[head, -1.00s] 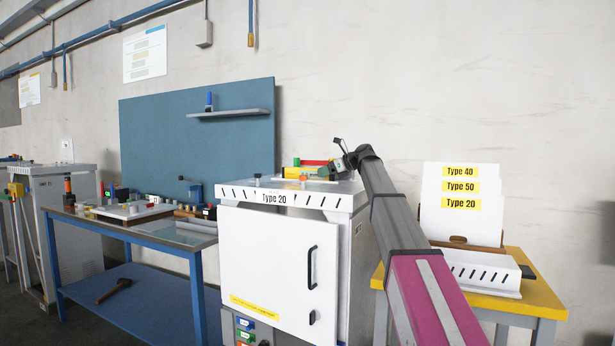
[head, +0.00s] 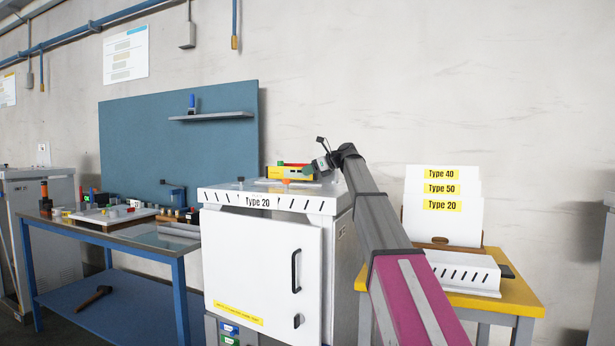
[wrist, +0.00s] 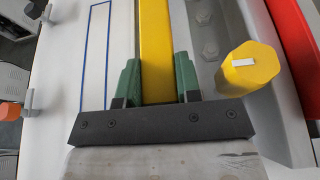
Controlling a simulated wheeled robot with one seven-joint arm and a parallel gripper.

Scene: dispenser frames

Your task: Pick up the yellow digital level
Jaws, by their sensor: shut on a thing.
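The yellow digital level (head: 277,172) lies on top of the white cabinet marked Type 20 in the head view. In the wrist view it is a long yellow bar (wrist: 155,40) running away between my two green fingers. My gripper (wrist: 156,78) is shut on the bar, with one finger against each side. In the head view my gripper (head: 311,170) is at the right end of the level, small and partly hidden by my wrist. I cannot tell whether the level is clear of the surface.
A yellow knob (wrist: 250,68) stands close to the right finger, with a red bar (wrist: 290,60) beyond it. The white cabinet (head: 255,265) is below. A cluttered blue bench (head: 95,235) is at left. A yellow table (head: 510,302) with Type-labelled panels (head: 442,225) is at right.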

